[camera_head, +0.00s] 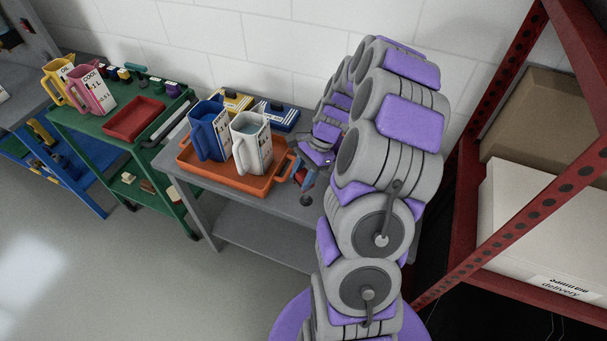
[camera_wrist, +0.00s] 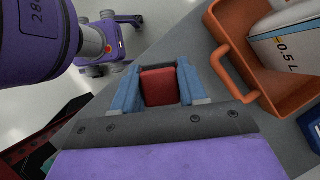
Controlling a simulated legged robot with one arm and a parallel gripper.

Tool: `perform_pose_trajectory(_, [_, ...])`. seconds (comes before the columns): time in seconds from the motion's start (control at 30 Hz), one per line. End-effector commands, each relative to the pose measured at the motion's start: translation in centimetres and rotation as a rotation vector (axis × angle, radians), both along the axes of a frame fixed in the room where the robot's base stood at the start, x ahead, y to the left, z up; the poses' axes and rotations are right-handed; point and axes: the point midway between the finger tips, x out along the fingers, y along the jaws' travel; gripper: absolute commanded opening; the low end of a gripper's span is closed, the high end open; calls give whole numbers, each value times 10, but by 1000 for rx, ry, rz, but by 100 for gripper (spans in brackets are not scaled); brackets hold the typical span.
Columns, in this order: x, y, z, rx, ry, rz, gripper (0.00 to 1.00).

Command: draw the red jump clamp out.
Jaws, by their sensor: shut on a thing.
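In the wrist view, my gripper (camera_wrist: 158,92) has its two blue fingers closed on the sides of a red block-like thing, the red jump clamp (camera_wrist: 159,87). The grey table top shows around and beyond it. In the head view, my gripper (camera_head: 306,180) is small at the end of my arm, over the grey table to the right of the orange tray. My arm hides part of that area. I cannot tell whether the clamp touches the table.
The orange tray (camera_head: 262,187) holds a blue jug (camera_head: 211,131) and a white jug (camera_head: 251,143); its handle is close to my gripper. The grey table (camera_head: 240,211) has boxes behind the tray. A red shelf rack (camera_head: 478,150) stands at right. Floor at left is clear.

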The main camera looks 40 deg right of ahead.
Motion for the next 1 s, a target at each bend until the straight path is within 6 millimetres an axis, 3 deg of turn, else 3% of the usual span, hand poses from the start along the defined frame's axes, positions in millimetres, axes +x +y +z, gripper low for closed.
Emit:
perform_pose_trajectory(0.17, [0,-3,0,8,8,-2,0])
perform_pose_trajectory(0.7, [0,2,-47,2,6,0,0])
perform_pose_trajectory(1.0, [-1,-2,-59,7,6,0,0])
